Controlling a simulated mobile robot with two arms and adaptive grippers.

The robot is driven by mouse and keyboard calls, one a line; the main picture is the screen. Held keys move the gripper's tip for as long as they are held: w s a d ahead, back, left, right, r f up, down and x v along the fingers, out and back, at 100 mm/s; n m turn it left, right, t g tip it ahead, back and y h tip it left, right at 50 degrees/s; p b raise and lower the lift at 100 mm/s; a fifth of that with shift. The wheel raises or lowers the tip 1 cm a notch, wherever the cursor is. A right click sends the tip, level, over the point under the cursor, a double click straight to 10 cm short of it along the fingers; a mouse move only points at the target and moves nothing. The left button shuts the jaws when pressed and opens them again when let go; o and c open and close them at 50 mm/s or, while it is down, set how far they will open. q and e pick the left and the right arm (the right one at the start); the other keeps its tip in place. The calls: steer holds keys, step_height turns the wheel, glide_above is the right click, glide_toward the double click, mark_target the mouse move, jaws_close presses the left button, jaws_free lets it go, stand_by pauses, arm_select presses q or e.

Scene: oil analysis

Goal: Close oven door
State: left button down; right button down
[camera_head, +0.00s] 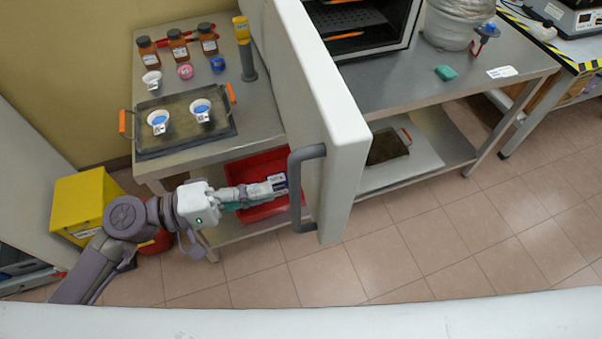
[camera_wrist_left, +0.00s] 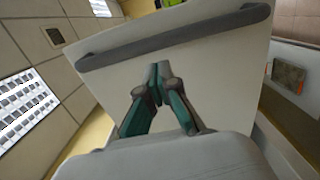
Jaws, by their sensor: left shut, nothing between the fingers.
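The white oven door (camera_head: 325,90) stands wide open in the head view, swung out from the oven (camera_head: 395,45) at the top, whose dark inside with racks shows. The dark grey door handle (camera_head: 300,188) is on the door's left-facing side; it also crosses the top of the left wrist view (camera_wrist_left: 175,35). My left gripper (camera_head: 286,184) is at the handle side of the door, near the handle. In the left wrist view its fingers (camera_wrist_left: 158,75) are together and empty, pointing at the white door panel (camera_wrist_left: 215,75). I cannot tell whether they touch it. My right gripper is not in view.
A metal table (camera_head: 265,115) left of the door holds a tray (camera_head: 180,142) with two small cups, brown bottles (camera_head: 178,45) and a yellow-topped tool (camera_head: 244,45). A red bin (camera_head: 262,168) sits on its lower shelf. A yellow box (camera_head: 85,205) stands left. The floor right of the door is clear.

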mark_target(316, 180)
arm_select(q)
steer(key=p+x, duration=0.2)
steer(key=x, duration=0.4)
steer(key=shift+r+p, duration=0.2)
steer(key=shift+p, duration=0.2)
steer(key=shift+w+d+f, duration=0.15)
steer(key=shift+d+f, duration=0.05)
steer(key=shift+d, duration=0.45)
